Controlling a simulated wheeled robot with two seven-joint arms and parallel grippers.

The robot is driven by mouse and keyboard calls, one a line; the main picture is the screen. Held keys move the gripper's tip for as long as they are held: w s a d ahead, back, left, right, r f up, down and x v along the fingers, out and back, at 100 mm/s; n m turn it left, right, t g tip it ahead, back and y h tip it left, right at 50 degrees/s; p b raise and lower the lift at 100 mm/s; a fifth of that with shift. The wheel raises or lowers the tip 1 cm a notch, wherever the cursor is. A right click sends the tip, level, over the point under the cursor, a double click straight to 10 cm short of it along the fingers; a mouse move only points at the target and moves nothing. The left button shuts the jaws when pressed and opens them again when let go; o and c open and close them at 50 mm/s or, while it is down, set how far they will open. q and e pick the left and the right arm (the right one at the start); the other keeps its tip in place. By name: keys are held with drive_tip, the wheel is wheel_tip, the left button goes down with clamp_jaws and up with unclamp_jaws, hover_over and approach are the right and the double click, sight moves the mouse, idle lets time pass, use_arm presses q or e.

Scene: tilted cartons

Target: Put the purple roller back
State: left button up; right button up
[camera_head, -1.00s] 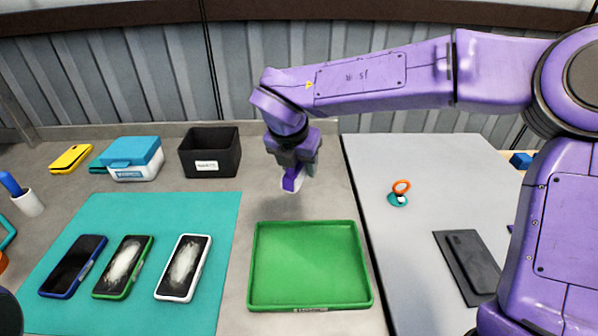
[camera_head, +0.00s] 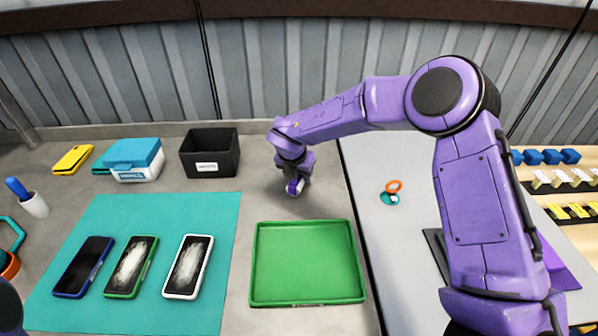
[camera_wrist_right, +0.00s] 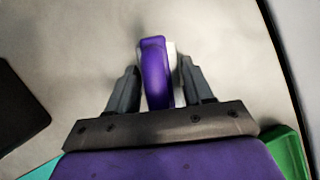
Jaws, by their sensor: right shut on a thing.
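My right gripper (camera_head: 295,188) is over the bare grey table (camera_head: 225,215), between the black bin and the green tray. It is shut on the purple roller (camera_wrist_right: 155,72), which shows upright between the two fingers in the wrist view. A white part shows at the roller's right side. In the head view the roller is small and mostly hidden by the gripper. I cannot tell whether it touches the table. My left gripper is not in view.
A green tray (camera_head: 258,285) lies in front of the gripper. A black bin (camera_head: 209,165) and a blue-lidded box (camera_head: 134,170) stand back left. Three phones lie on a teal mat (camera_head: 125,210).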

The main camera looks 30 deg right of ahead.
drive_tip(key=shift+s+f, duration=0.1)
drive_tip(key=shift+f, duration=0.05)
drive_tip(key=o, duration=1)
drive_tip(key=shift+r, duration=0.4)
drive_tip(key=b+v, duration=0.2)
drive_tip(key=v, duration=0.8)
drive_tip(key=shift+s+a+r, duration=0.1)
drive_tip(key=shift+a+r, duration=0.1)
drive_tip(key=shift+r, duration=0.05)
drive_tip(key=shift+s+a+r, duration=0.1)
drive_tip(key=shift+r, duration=0.4)
